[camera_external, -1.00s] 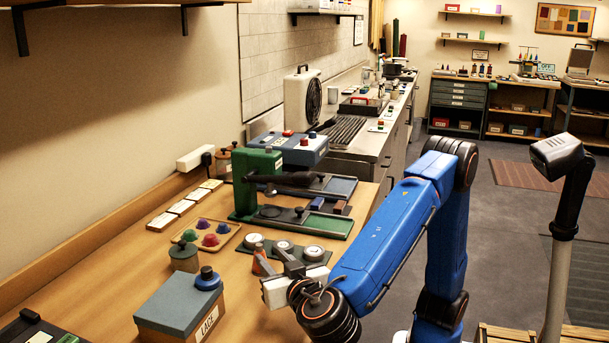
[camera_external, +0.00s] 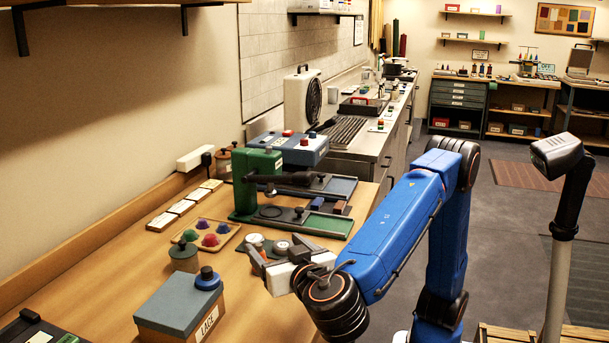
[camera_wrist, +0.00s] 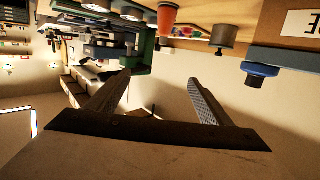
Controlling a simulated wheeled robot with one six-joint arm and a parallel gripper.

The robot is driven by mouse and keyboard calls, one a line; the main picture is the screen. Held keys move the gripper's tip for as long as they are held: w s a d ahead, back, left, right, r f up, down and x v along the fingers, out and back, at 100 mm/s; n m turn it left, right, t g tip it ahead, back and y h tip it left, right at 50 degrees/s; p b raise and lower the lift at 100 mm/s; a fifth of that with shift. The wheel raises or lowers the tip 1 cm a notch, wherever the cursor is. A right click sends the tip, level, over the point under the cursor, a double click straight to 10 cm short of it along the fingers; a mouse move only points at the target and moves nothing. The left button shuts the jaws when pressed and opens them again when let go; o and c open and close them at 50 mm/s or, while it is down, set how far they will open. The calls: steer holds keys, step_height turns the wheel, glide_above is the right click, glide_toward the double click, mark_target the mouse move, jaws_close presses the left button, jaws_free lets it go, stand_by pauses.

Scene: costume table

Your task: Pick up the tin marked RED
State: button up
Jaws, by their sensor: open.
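Small round tins with pale lids stand on a dark green holder on the wooden table. In the external view I see one tin (camera_external: 255,240) and another (camera_external: 281,246) behind my gripper. Their markings are too small to read, so I cannot tell which is marked RED. My gripper (camera_external: 281,254) is open and empty, at the front of the holder, and hides part of it. In the wrist view its two fingers (camera_wrist: 159,80) are spread with nothing between them. Tin lids (camera_wrist: 132,14) show at the top edge there.
A round lidded jar (camera_external: 184,258) and a wooden tray (camera_external: 228,239) of coloured pieces are left of the gripper. A green press (camera_external: 245,190) stands behind. An orange cup (camera_wrist: 167,16) shows in the wrist view.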

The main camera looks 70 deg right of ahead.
step_height(320, 180, up, 2)
steer(key=n+t+y, duration=0.2)
steer(key=n+y, duration=0.7)
steer(key=y, duration=0.3)
glide_above(196, 257)
steer(key=shift+w+a+f, duration=0.1)
steer(key=shift+a+f, duration=0.05)
steer(key=shift+n, duration=0.4)
steer(key=f, duration=0.9)
steer(key=shift+w, duration=0.35)
step_height(196, 257, down, 3)
steer(key=shift+r, duration=0.15)
steer(key=shift+x, duration=1.1)
steer(key=shift+w, duration=0.4)
